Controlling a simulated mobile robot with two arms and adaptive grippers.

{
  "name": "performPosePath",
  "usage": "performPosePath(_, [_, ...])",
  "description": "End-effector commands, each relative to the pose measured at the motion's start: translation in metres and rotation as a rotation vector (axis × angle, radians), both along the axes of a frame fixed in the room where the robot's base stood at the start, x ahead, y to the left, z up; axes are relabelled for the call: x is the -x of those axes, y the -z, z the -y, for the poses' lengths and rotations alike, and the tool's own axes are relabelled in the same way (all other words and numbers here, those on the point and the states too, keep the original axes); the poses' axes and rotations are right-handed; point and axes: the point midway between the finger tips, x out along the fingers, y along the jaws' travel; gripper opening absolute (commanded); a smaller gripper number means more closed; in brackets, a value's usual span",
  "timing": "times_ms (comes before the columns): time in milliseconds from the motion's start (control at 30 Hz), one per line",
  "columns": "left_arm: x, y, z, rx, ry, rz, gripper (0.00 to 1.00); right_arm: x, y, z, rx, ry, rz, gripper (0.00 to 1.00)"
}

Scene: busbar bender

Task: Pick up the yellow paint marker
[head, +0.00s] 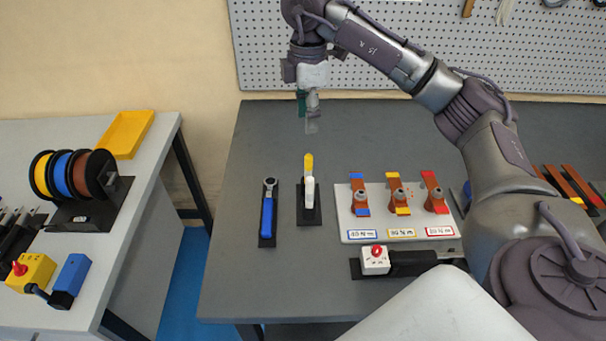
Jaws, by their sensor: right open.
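The yellow paint marker (309,180) has a yellow upper end and a white body. It rests in a black holder (309,216) on the grey table, left of the white board. My right gripper (311,122) hangs above the back of the table, beyond the marker in the picture. It is open and empty, clear of the marker. My left gripper is not in view.
A blue-handled wrench (268,212) lies left of the marker. A white board (355,227) with three torque stations stands to its right. A red-button box (375,260) is in front. Reddish bars (570,185) lie far right. A side bench (140,180) holds coloured spools (72,175).

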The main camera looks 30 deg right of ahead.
Motion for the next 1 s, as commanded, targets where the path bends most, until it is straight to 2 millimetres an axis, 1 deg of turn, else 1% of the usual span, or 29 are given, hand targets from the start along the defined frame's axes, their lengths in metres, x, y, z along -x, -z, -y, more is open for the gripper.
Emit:
performPosePath(300, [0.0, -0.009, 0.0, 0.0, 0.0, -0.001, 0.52, 0.002, 0.057, 0.0, 0.0, -0.002, -0.005, 0.48])
performPosePath(400, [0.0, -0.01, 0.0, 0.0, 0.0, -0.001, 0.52, 0.001, 0.071, 0.0, -0.001, -0.001, -0.003, 0.48])
performPosePath(567, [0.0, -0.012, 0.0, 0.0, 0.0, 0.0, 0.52, 0.001, 0.082, 0.0, -0.001, -0.001, -0.001, 0.48])
performPosePath(667, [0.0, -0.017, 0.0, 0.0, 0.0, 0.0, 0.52, 0.002, 0.091, 0.001, 0.0, -0.001, -0.004, 0.48])
performPosePath(800, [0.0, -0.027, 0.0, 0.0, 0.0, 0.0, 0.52, 0.003, 0.112, 0.002, 0.0, 0.0, -0.005, 0.48])
performPosePath(900, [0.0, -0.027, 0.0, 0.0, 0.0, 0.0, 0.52, 0.002, 0.126, 0.001, -0.001, -0.001, -0.003, 0.48])
performPosePath(1000, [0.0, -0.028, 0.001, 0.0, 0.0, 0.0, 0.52, 0.002, 0.132, 0.001, -0.001, -0.002, -0.001, 0.48])
